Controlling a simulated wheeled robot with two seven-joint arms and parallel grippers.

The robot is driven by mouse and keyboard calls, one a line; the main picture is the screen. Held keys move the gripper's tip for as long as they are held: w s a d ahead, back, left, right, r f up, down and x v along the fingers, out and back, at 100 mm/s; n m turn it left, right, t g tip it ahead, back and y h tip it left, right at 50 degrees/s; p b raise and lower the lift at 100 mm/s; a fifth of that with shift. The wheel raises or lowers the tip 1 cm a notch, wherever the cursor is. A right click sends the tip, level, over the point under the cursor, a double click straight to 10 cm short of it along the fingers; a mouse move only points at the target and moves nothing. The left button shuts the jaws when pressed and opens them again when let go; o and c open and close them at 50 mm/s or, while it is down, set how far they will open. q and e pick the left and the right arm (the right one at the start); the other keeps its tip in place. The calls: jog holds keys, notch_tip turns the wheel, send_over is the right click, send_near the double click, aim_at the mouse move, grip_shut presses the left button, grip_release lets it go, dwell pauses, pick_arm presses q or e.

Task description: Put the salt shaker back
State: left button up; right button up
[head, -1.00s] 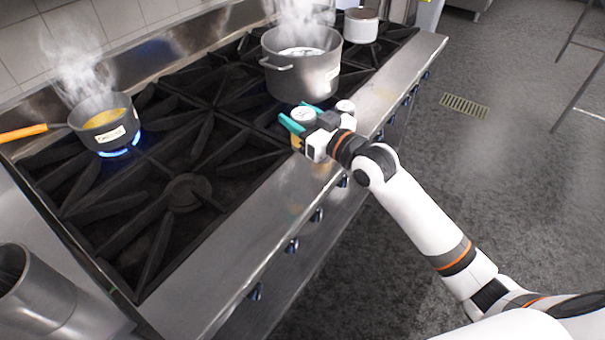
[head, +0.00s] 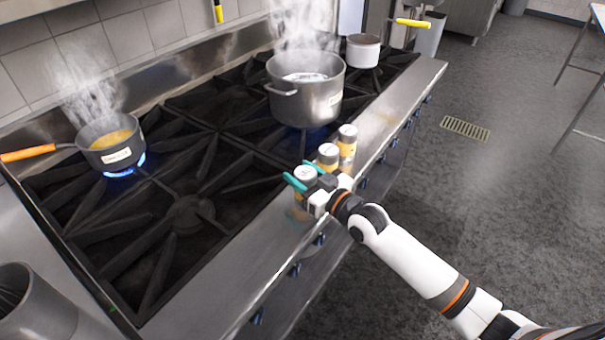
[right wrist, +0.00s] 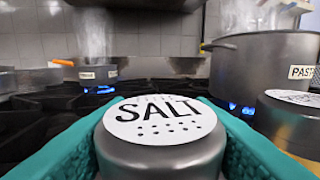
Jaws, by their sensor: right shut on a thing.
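The salt shaker (head: 305,174) has a white round top and stands upright at the front edge of the stove. In the right wrist view the shaker's lid (right wrist: 160,120) reads SALT and sits between the two teal fingers. My right gripper (head: 299,177) is shut on it. Two similar shakers with yellow labels, a middle one (head: 327,156) and a far one (head: 347,146), stand beyond it on the steel front ledge (head: 372,127). Whether the salt shaker touches the ledge is hard to tell. My left gripper is not in view.
A large steaming pot (head: 306,98) labelled PASTA stands on the burners behind the shakers. A small steaming pan (head: 110,148) with an orange handle (head: 24,155) sits over a blue flame at left. A white-grey pot (head: 363,52) stands at the back. The near ledge (head: 222,275) is bare.

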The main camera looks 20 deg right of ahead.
jog(key=o, duration=1.1)
jog(key=shift+f, duration=0.1)
jog(key=shift+s+d, duration=0.1)
jog(key=shift+s, duration=0.15)
jog(key=b+v, duration=0.1)
jog(key=v, duration=1)
jog(key=shift+s+d, duration=0.1)
jog(key=shift+s, duration=0.15)
